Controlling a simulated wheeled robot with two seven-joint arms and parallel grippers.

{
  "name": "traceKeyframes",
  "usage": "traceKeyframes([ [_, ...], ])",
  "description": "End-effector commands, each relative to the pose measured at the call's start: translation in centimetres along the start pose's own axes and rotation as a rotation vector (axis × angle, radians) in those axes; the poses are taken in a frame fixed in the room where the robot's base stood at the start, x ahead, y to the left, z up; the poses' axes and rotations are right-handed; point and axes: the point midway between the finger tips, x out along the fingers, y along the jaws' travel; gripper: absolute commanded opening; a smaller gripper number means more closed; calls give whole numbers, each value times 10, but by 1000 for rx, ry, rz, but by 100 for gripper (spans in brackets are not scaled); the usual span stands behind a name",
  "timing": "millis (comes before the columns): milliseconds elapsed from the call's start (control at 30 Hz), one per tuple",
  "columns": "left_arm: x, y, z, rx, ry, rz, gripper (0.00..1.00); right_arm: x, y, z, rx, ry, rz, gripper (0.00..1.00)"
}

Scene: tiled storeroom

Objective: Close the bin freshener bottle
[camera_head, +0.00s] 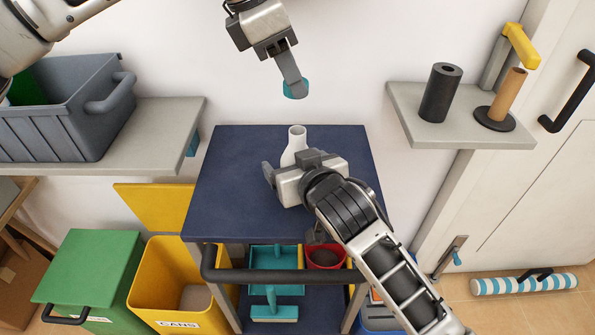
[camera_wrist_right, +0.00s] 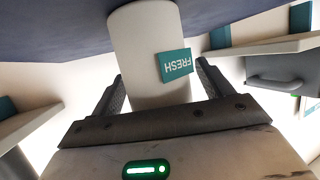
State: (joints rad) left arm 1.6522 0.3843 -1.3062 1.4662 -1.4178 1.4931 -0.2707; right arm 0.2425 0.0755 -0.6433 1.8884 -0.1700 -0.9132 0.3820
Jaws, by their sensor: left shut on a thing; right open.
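The white bottle (camera_head: 294,142) stands upright on the dark blue cart top (camera_head: 235,160), its open neck up. In the right wrist view the bottle (camera_wrist_right: 145,45) shows a teal FRESH label and stands between the two fingers. My right gripper (camera_head: 293,168) is open, with a finger on each side of the bottle; it also shows in the right wrist view (camera_wrist_right: 160,88). My left gripper (camera_head: 291,72) is shut on the teal cap (camera_head: 296,90), held in the air above and behind the bottle. The bottle's lower part is hidden by my right gripper in the head view.
A grey crate (camera_head: 60,115) sits on the left shelf. A black roll (camera_head: 440,92) and a brown roll on a stand (camera_head: 507,95) are on the right shelf. Yellow (camera_head: 175,265) and green (camera_head: 90,270) bins stand at lower left. The cart top around the bottle is clear.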

Motion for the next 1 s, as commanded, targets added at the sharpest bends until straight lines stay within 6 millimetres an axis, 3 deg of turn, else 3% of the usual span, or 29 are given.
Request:
traceKeyframes([
  [100, 0, 0, 0, 0, 0, 0, 10, 0, 0, 0, 0, 1, 0, 79],
  [133, 0, 0, 0, 0, 0, 0, 10, 0, 0, 0, 0, 1, 0, 73],
  [300, 0, 0, 0, 0, 0, 0, 10, 0, 0, 0, 0, 0, 0, 26],
  [367, 0, 0, 0, 0, 0, 0, 10, 0, 0, 0, 0, 0, 0, 12],
  [533, 7, 0, -3, 0, -1, -2, 10, 0, 0, 0, 0, 0, 0, 12],
  [800, 43, 0, -16, -2, -9, -3, 10, 0, 0, 0, -1, 1, 0, 12],
  [1000, 46, 0, -17, -1, -12, -1, 10, 0, 0, 0, -1, 1, 0, 12],
])
